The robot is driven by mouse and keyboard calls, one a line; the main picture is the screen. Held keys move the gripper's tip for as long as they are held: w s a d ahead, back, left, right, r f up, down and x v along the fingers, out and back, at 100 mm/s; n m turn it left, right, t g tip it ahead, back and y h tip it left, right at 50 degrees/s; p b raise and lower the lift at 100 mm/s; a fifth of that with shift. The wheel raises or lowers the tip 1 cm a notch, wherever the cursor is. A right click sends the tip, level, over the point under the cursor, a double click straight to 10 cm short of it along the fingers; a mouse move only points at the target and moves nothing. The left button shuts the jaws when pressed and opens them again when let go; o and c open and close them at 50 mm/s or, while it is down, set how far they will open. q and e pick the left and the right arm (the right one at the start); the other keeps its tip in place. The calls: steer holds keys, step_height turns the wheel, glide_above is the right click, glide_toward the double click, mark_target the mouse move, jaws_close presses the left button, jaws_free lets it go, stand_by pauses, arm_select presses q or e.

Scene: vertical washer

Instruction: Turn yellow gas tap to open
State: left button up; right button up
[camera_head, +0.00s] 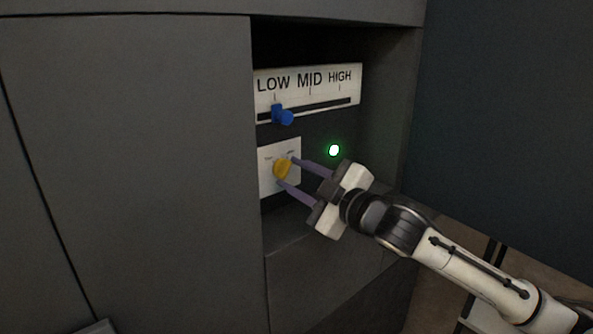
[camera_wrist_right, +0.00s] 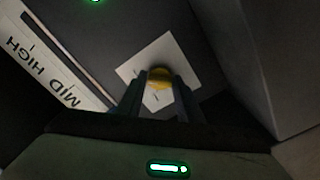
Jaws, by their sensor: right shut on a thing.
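The yellow gas tap (camera_head: 283,168) sits on a small white plate (camera_head: 267,186) on the recessed panel, below the slider. My right gripper (camera_head: 287,172) reaches in from the lower right, with its two purple fingers on either side of the tap. In the right wrist view the yellow tap (camera_wrist_right: 160,76) shows between the ends of the two fingers (camera_wrist_right: 160,88), which are shut on it. The fingers partly hide the tap there, and the small print on the plate is too small to read. My left gripper is not in view.
A blue slider knob (camera_head: 283,115) stands near LOW on the white LOW-MID-HIGH scale (camera_head: 345,82). A green light (camera_head: 334,150) glows right of the plate. Dark recess walls (camera_head: 397,110) and a large grey front panel (camera_head: 130,150) border the space around my right gripper.

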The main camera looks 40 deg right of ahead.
steer(key=shift+m, duration=0.4)
steer(key=o, duration=1.1)
steer(key=shift+s+f, duration=0.1)
steer(key=shift+s, duration=0.4)
steer(key=shift+s+d+b, duration=0.2)
steer(key=shift+s, duration=2.15)
steer(key=shift+s+d+b, duration=0.2)
steer(key=shift+s, duration=2.1)
